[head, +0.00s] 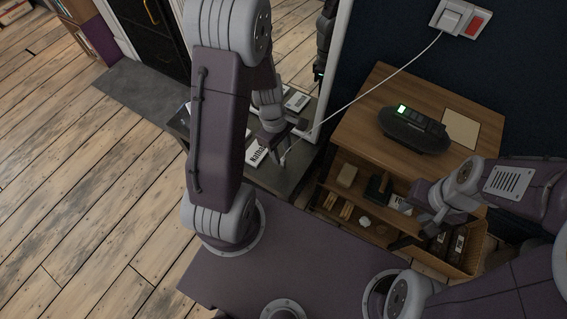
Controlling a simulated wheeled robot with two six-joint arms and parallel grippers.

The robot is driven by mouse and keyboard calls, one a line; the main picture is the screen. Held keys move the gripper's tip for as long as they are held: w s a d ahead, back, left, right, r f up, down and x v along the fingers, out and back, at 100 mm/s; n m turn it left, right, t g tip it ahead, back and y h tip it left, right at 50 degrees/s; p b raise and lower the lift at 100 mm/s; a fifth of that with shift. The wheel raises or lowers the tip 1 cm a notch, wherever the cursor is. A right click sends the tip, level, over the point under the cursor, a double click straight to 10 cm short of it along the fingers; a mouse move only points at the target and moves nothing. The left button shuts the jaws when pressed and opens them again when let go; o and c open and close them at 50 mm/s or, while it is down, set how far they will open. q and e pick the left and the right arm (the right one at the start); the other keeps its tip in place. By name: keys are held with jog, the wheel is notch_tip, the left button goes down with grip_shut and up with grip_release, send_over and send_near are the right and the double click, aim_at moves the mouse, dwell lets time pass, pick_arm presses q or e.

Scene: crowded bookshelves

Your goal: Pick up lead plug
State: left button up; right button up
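A thin white lead (385,77) runs from the wall socket (459,18) down to the left. Its lower end (283,160) is at my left gripper (281,148), over the low dark table. The plug itself is too small to make out at that end. A white block sits in the socket beside a red part. I cannot tell whether the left fingers are closed on the lead or only beside it. My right gripper (416,226) is in front of the wooden cabinet's open shelves, away from the lead. Its fingers are too unclear to judge.
A wooden cabinet (376,89) carries a black device (414,128) with a lit green display and a beige sheet (461,131). Small items fill its shelves. The low dark table (284,181) holds several books. A pale-framed panel stands behind. Wooden floor at left is clear.

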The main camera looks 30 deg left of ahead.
aim_at(283, 158)
pick_arm(q)
jog(key=f+b, duration=0.1)
jog(key=f, duration=0.1)
jog(key=f+b, duration=0.3)
jog(key=f, duration=0.1)
jog(key=shift+w+d+f, duration=0.1)
jog(key=shift+d+f, duration=0.15)
jog(key=shift+f, duration=0.1)
jog(key=shift+r, duration=0.2)
grip_shut()
